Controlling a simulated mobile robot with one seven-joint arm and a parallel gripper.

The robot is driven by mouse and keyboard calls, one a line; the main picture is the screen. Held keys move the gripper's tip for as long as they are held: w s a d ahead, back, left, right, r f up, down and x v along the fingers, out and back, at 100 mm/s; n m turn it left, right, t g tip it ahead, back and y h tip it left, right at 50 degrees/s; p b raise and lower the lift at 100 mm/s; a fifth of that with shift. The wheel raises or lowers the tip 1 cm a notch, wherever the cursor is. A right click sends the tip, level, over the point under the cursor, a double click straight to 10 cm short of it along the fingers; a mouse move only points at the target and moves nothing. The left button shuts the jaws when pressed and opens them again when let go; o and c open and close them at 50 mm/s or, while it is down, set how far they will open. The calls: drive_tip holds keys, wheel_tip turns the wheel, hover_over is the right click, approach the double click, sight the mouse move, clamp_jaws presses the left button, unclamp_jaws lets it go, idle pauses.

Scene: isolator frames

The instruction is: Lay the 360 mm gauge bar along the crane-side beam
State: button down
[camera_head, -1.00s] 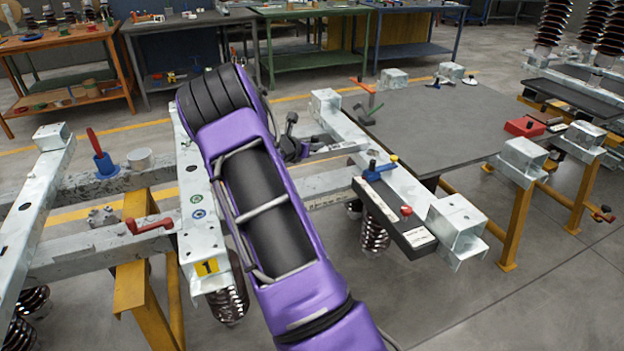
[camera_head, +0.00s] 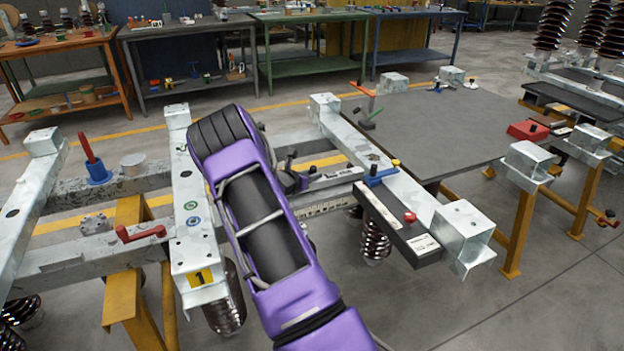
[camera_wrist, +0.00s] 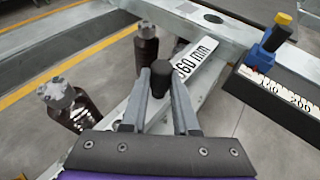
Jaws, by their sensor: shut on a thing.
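My gripper (camera_wrist: 162,95) is shut on the black knob (camera_wrist: 161,72) of the gauge bar, with a finger on each side. The pale bar (camera_wrist: 203,56), its label reading "60 mm" with the front partly hidden, slants up and right from the knob. In the head view my gripper (camera_head: 290,178) is partly hidden by my purple arm, and the bar (camera_head: 340,176) reaches towards the right beam (camera_head: 400,185). A left beam (camera_head: 190,210) carries a yellow "1" tag. I cannot tell which beam is crane-side, or whether the bar touches anything.
A black box (camera_head: 395,222) with a red knob and a blue and yellow clamp (camera_head: 380,175) sits against the right beam. Ribbed insulators (camera_head: 375,240) hang below. A dark plate (camera_head: 450,130) lies beyond.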

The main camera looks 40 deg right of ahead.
drive_tip(key=shift+f, duration=0.4)
drive_tip(key=c, duration=0.7)
unclamp_jaws()
drive_tip(key=shift+a, duration=0.1)
drive_tip(key=p+v, duration=0.1)
drive_tip(key=v, duration=1.1)
drive_tip(key=shift+f, duration=0.1)
